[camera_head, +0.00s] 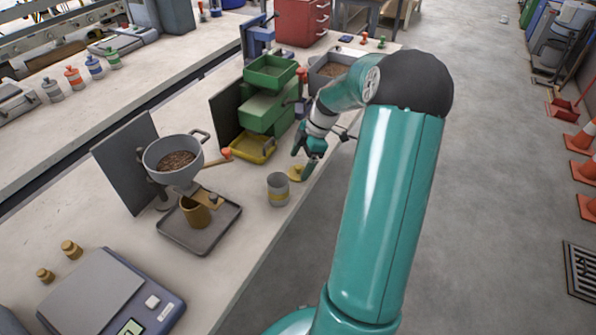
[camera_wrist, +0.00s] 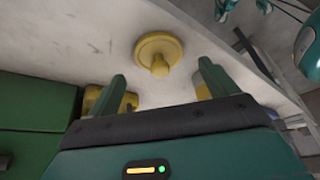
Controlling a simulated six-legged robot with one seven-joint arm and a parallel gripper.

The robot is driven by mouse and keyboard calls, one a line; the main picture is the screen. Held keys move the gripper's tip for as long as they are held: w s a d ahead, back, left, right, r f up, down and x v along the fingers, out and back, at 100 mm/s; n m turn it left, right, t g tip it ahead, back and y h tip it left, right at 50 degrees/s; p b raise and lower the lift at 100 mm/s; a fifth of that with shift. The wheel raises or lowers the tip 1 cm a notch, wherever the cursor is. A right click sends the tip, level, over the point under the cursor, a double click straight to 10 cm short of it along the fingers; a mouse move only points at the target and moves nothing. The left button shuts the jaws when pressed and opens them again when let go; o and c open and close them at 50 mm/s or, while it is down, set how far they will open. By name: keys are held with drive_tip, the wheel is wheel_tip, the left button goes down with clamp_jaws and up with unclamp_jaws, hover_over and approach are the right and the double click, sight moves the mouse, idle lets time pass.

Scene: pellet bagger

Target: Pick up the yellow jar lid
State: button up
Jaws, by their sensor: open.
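The yellow jar lid (camera_head: 296,174) lies on the bench near its right edge in the head view. In the wrist view the lid (camera_wrist: 159,47) is a round disc with a knob in its middle. The lid appears just beyond the fingertips. I cannot tell how high the fingers are above the bench.
A grey jar with a yellow band (camera_head: 278,188) stands close to the lid. A yellow tray (camera_head: 252,150) and green bins (camera_head: 268,105) stand behind. A pan on a stand (camera_head: 172,160) and a dark tray (camera_head: 212,235) are left. The bench edge is close on the right.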

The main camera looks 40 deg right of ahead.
drive_tip(key=shift+x, duration=1.25)
drive_tip(key=c, duration=1)
drive_tip(key=shift+r, duration=0.15)
drive_tip(key=shift+c, duration=0.2)
